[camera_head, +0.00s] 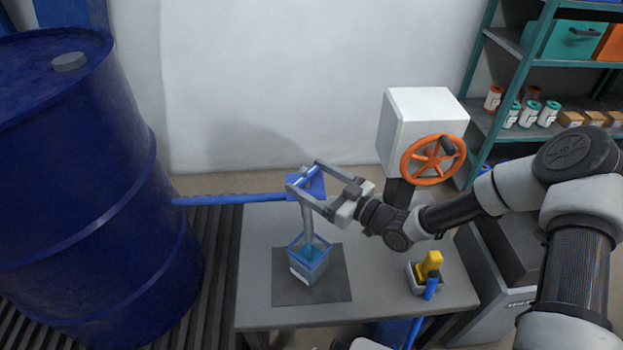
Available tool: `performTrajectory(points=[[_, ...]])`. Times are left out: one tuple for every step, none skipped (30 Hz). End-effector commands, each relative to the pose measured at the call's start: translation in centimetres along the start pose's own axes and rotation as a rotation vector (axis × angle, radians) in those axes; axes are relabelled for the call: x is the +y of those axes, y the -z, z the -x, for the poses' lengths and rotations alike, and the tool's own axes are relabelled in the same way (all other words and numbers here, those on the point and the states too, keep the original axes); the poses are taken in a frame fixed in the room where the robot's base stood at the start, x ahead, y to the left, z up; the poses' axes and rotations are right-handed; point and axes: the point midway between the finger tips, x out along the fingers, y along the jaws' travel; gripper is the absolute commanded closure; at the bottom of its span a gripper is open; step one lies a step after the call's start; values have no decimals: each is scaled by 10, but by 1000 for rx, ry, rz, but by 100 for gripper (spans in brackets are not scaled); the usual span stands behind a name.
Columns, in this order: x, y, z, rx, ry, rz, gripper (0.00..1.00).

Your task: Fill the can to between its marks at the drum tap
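The large blue drum (85,190) stands at the left, with a blue pipe (235,199) running from it to the tap over the table. The clear, bluish can (308,268) stands upright on a dark mat under the tap's grey spout (307,222). Teal liquid shows inside the can; its marks and exact level are too small to read. My gripper (303,176) is at the top of the tap, with its fingers apart on either side of the blue tap handle (307,177), seemingly touching it. I cannot tell whether liquid is running from the spout.
The dark mat (335,290) lies on the grey table (260,300). A small tray (414,281) with yellow and blue items is at the right. Behind it stand a white box with an orange handwheel (433,160) and a teal shelf (510,58) with cans and boxes.

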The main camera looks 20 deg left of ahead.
Motion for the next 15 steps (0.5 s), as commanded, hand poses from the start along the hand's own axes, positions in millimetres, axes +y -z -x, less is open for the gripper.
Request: performTrajectory(points=[[0,0,0,0,0,0,44],[0,0,0,0,0,0,44],[0,0,0,0,-1,0,44],[0,0,0,0,-2,0,44],[0,0,0,0,-3,-1,44],[-1,0,0,0,-7,-1,44],[-1,0,0,0,-11,-2,44],[-1,0,0,0,-18,-2,44],[-1,0,0,0,-28,-2,44],[-2,0,0,0,-38,-3,44],[-2,0,0,0,-49,-2,44],[-3,-1,0,0,-66,-3,44],[-3,-1,0,-1,-82,-4,44],[-4,-1,0,-1,-99,-5,44],[-5,-1,0,0,-124,-5,44]])
